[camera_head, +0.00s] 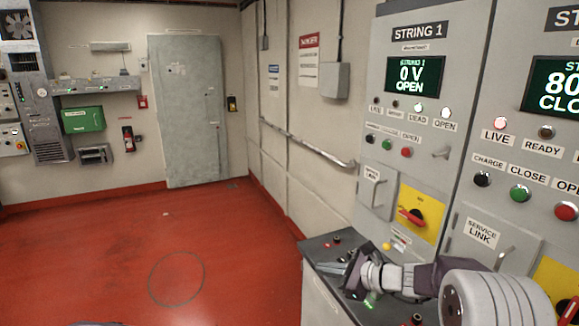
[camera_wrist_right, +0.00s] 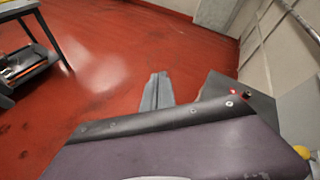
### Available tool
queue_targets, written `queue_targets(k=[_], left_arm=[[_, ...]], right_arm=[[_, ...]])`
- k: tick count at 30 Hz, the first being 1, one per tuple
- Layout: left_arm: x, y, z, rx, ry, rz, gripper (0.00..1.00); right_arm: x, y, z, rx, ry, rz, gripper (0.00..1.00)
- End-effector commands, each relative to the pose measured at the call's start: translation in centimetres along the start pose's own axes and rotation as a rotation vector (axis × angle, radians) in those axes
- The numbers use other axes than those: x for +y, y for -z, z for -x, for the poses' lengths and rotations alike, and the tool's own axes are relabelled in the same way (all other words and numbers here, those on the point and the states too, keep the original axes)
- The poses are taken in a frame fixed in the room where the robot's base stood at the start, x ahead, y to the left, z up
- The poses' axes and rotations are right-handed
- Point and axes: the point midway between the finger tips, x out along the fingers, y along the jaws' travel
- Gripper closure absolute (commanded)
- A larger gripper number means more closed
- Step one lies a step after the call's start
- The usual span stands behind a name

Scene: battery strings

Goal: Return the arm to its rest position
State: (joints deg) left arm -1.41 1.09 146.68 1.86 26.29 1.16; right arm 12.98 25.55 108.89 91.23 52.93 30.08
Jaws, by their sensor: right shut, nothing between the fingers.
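My right arm comes in from the lower right in the camera_head view. Its gripper (camera_head: 326,267) points left, over or just beside the dark bench top (camera_head: 322,246) in front of the String 1 cabinet. In the right wrist view the two grey fingers (camera_wrist_right: 157,92) lie together, with nothing between them. The gripper's height above the bench is hard to tell. My left gripper is not in view.
The String 1 cabinet (camera_head: 412,182) reads 0 V OPEN, with a red handle (camera_head: 411,216) on a yellow plate. A second cabinet (camera_head: 535,130) stands to its right. Open red floor (camera_head: 120,255) lies left. A dark-legged table (camera_wrist_right: 48,35) shows in the wrist view.

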Motion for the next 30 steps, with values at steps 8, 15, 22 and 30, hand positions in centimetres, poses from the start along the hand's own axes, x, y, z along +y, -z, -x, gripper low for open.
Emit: queue_targets(k=[8, 15, 22, 30], left_arm=[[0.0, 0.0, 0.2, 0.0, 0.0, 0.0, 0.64], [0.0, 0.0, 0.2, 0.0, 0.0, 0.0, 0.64], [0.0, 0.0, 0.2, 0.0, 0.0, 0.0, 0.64], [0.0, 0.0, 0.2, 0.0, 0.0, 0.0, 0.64]], right_arm=[[21.4, 7.2, 8.5, 0.346, -0.727, 0.971, 1.0], [23.3, 15.1, 15.9, 0.384, -1.151, 1.598, 1.0], [22.1, 15.5, 15.8, 0.362, -1.187, 1.742, 1.0], [22.1, 15.5, 15.8, 0.363, -1.185, 1.737, 1.0]])
